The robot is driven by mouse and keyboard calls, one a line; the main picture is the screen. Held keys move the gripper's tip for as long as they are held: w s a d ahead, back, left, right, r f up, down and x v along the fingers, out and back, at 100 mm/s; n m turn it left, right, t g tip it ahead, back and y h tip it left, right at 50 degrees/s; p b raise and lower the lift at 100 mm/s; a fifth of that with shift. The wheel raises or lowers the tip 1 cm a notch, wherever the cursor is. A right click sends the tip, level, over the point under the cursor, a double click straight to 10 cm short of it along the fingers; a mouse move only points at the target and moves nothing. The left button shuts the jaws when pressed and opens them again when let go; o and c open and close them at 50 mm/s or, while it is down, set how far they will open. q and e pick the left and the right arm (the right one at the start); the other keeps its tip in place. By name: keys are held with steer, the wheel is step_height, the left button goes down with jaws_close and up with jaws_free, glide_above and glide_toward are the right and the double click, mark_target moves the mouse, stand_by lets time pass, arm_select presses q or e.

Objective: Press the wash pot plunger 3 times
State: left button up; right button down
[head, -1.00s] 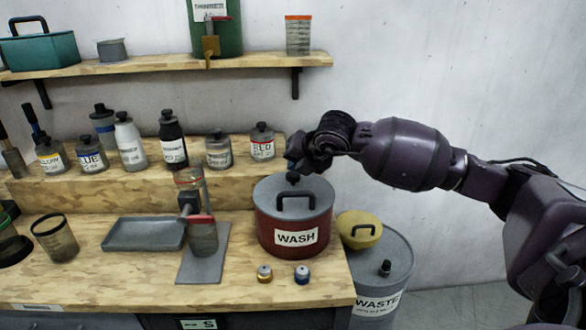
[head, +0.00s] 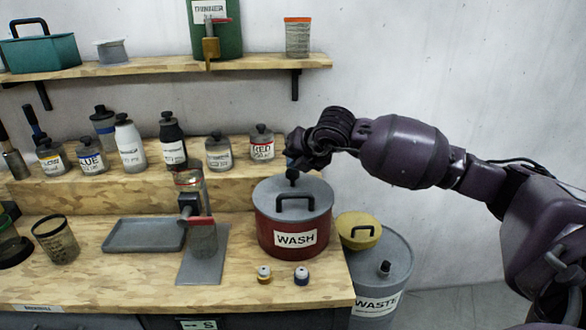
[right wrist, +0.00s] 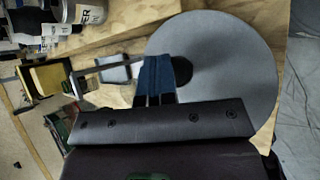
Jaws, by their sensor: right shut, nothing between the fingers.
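The red wash pot (head: 263,235) with a grey lid stands at the right end of the bench and has a WASH label. Its black plunger knob (head: 292,174) rises from the back of the lid, behind the handle. My right gripper (head: 291,163) is shut and empty, just above the knob in the head view. In the right wrist view, its blue fingers (right wrist: 155,80) lie over the grey lid (right wrist: 235,75), beside the dark knob (right wrist: 182,71). Whether they touch the knob is not clear. My left gripper is out of view.
Several bottles stand on the raised step behind the pot, the red-labelled one (head: 262,144) nearest. A grey tray (head: 145,235) lies left.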

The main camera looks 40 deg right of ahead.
steer(key=shift+r, duration=0.8)
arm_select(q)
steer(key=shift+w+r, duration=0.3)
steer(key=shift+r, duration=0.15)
arm_select(e)
steer(key=shift+r+p, duration=0.85)
steer(key=shift+r, duration=0.65)
steer(key=shift+r+p, duration=0.4)
steer(key=shift+r, duration=0.65)
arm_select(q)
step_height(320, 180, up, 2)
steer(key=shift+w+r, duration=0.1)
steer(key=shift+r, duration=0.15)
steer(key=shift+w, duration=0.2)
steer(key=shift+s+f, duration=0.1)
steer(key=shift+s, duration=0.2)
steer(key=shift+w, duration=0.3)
